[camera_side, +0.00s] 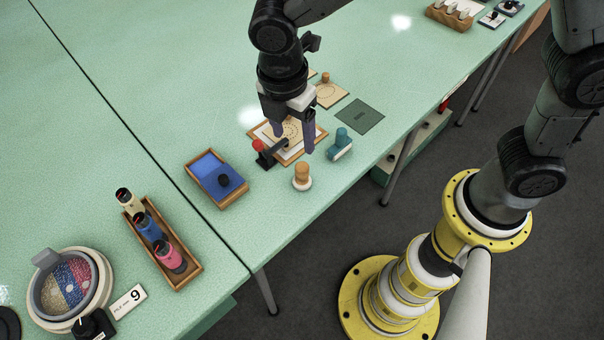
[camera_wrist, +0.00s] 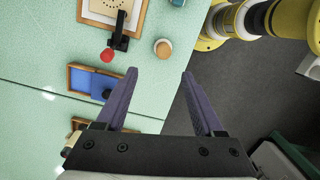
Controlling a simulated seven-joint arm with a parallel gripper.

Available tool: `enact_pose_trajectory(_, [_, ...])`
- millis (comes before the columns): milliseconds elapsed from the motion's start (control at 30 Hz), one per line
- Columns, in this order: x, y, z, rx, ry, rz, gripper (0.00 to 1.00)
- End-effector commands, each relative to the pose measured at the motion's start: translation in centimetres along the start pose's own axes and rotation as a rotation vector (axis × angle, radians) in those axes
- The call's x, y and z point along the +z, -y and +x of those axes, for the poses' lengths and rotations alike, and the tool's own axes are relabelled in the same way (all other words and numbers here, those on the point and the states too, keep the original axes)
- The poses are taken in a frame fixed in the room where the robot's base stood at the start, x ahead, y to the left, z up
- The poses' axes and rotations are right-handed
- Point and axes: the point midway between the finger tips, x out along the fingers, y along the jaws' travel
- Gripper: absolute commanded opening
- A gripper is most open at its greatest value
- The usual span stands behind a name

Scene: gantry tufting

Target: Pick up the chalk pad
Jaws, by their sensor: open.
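The chalk pad (camera_side: 302,176) appears to be the small round piece with an orange-tan wooden handle and white base. It stands upright on the green table near its front edge. In the wrist view, the pad (camera_wrist: 162,48) shows just beyond and between the fingertips. My gripper (camera_side: 294,140) is open, pointing down and empty, above the table and just behind the pad in the side view. In the wrist view, my gripper's purple-grey fingers (camera_wrist: 160,73) are spread apart with nothing between them. Neither finger appears to touch the pad.
A wood-framed dotted stencil (camera_side: 287,150) with a red-knobbed black clamp (camera_side: 259,149) lies close by. A blue tray (camera_side: 207,165) with a dark knob and a bottle rack (camera_side: 187,282) stand left. The table edge is near.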

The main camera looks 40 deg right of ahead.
Motion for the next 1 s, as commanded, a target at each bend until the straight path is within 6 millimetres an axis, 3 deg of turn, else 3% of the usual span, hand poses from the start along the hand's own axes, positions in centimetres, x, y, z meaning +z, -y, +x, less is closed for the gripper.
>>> enact_pose_trajectory(300, [0.1,0.2,5.8,-0.004,0.002,0.002,0.70])
enact_pose_trajectory(633, [0.2,0.3,8.5,-0.004,0.001,0.004,0.70])
enact_pose_trajectory(1000, [0.3,0.7,12.8,-0.001,0.000,0.005,0.70])
